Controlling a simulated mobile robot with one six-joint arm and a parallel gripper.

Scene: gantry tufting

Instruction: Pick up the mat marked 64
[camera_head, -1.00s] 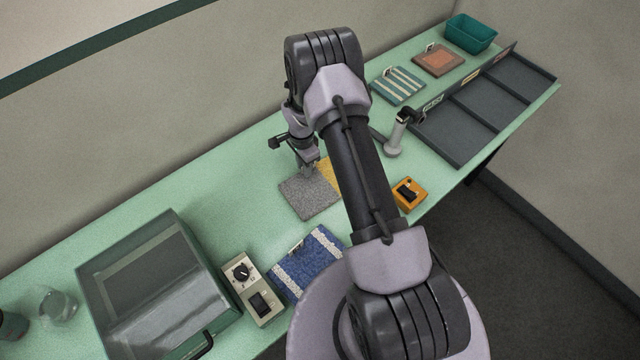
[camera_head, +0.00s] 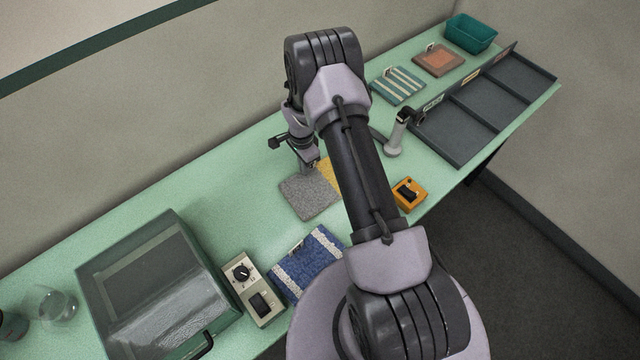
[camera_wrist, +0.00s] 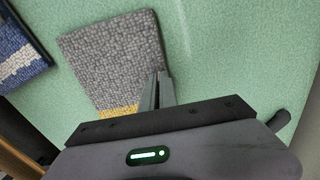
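A grey mat with a yellow part (camera_head: 306,196) lies flat on the green bench. It also shows in the wrist view (camera_wrist: 115,60), with its yellow strip partly behind my gripper. My gripper (camera_wrist: 159,78) is low at this mat's edge, fingers close together and seemingly shut on its edge or tag; the tag itself is hidden. A blue mat with white stripes (camera_head: 307,263) lies nearer, with a small upright tag. A teal striped mat (camera_head: 398,86) and a brown and orange mat (camera_head: 438,60) lie farther back, also tagged. I cannot read a 64 on any.
A clear-lidded case (camera_head: 160,285), a control box (camera_head: 252,289) and a glass jar (camera_head: 56,303) stand at left. An orange switch box (camera_head: 409,194) and a grey upright tool (camera_head: 397,133) are right of my arm. A divided dark tray (camera_head: 480,105) and teal bin (camera_head: 470,33) are farther back.

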